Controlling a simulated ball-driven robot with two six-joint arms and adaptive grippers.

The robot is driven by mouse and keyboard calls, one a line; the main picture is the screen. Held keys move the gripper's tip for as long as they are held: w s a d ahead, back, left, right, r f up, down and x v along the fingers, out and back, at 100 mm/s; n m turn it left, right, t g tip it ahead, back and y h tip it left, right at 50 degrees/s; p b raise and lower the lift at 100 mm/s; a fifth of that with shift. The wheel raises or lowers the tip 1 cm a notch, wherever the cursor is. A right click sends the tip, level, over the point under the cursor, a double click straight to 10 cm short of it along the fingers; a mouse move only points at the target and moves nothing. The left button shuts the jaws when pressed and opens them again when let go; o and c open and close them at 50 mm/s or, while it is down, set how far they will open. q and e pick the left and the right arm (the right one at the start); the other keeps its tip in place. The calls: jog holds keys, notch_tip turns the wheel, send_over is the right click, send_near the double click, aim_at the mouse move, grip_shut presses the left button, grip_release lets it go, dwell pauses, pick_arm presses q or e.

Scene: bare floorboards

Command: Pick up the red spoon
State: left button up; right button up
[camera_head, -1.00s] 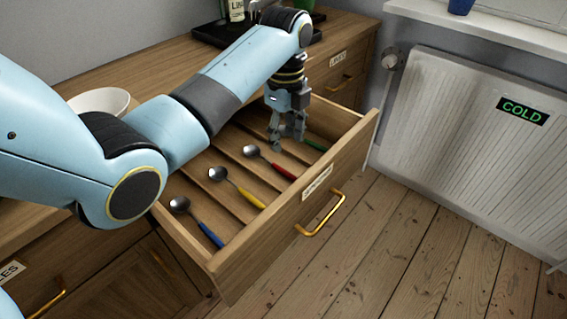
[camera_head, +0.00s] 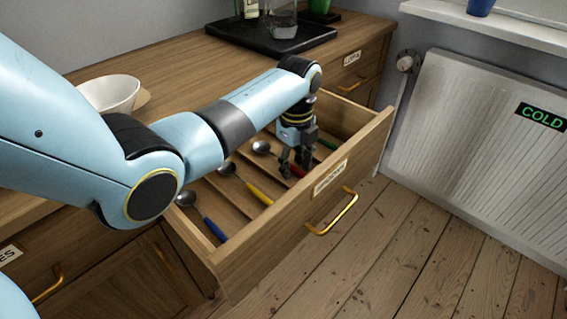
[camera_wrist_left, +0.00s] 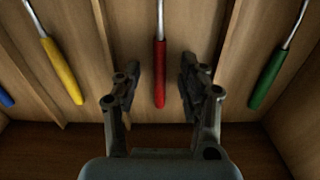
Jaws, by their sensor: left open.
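The red spoon (camera_head: 263,148) lies in its own lane of the open drawer, its bowl toward the back and its red handle toward the drawer front. In the head view my left gripper (camera_head: 296,172) points down into the drawer over the red handle and hides part of it. In the left wrist view the red handle (camera_wrist_left: 160,72) runs between the two open fingers of the left gripper (camera_wrist_left: 160,85), with a gap on each side. The fingers hold nothing. My right gripper is out of view.
A yellow spoon (camera_head: 258,194) and a blue spoon (camera_head: 214,229) lie left of the red one; a green handle (camera_wrist_left: 272,78) lies right. Dividers separate the lanes. The drawer front (camera_head: 285,225) has a gold handle (camera_head: 335,215). A bowl (camera_head: 110,93) and black tray (camera_head: 270,35) stand on the counter.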

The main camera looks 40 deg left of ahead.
pick_arm(q)
grip_shut()
